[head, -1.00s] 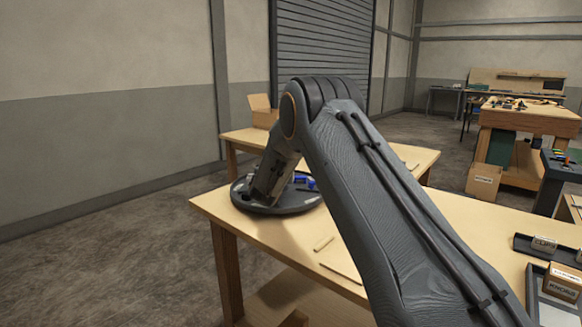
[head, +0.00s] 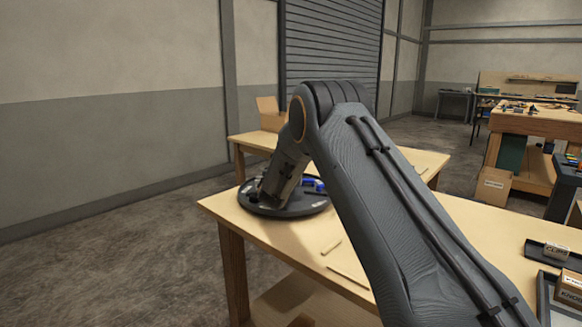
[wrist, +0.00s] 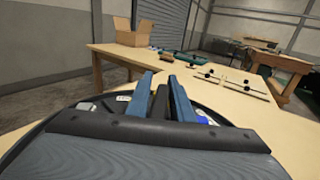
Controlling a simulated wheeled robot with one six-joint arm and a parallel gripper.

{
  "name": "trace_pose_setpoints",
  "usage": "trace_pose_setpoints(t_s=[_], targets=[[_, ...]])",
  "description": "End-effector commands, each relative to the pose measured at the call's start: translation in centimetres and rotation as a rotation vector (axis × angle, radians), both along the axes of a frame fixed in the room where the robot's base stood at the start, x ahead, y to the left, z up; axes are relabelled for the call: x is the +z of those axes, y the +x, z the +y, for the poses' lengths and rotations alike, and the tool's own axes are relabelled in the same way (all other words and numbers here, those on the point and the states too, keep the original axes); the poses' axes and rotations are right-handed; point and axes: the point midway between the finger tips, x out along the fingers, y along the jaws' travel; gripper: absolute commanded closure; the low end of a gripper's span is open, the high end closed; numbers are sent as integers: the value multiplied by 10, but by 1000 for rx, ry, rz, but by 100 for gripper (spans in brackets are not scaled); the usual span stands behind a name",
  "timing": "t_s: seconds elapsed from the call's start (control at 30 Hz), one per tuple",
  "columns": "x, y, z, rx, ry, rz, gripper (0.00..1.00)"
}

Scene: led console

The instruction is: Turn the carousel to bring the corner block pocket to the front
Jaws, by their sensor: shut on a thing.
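The carousel (head: 300,209) is a dark round tray on the wooden table, near its far left corner in the head view. Its dark rim also shows on the right in the wrist view (wrist: 238,122). Blue parts (head: 313,185) lie on its right side; a blue piece (wrist: 203,118) shows beside the right finger. My gripper (wrist: 160,84) is over the carousel, its two blue fingers closed around a dark upright piece (wrist: 160,103) that seems to belong to the carousel. My wrist hides the carousel's middle and the fingertips in the head view. I cannot make out the corner block pocket.
The wooden table (head: 245,222) has thin sticks (head: 347,276) lying on it. A dark tray with a labelled box (head: 556,251) is at the right. A second table with an open cardboard box (head: 270,115) stands behind. A workbench (head: 535,122) is at the far right.

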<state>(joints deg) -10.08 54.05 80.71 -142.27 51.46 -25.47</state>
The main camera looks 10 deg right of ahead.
Motion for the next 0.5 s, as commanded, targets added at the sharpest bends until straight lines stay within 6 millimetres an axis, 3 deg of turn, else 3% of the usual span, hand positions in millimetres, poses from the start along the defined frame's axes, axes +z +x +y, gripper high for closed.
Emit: trace_pose_setpoints(t_s=[0.03, 0.23, 0.27, 0.3, 0.5], targets=[[1, 0, 8, 11, -2, 0, 100], [1, 0, 7, 11, -2, 0, 100], [1, 0, 7, 10, -2, 0, 78], [1, 0, 7, 10, -2, 0, 72], [1, 0, 0, 2, -1, 0, 70]])
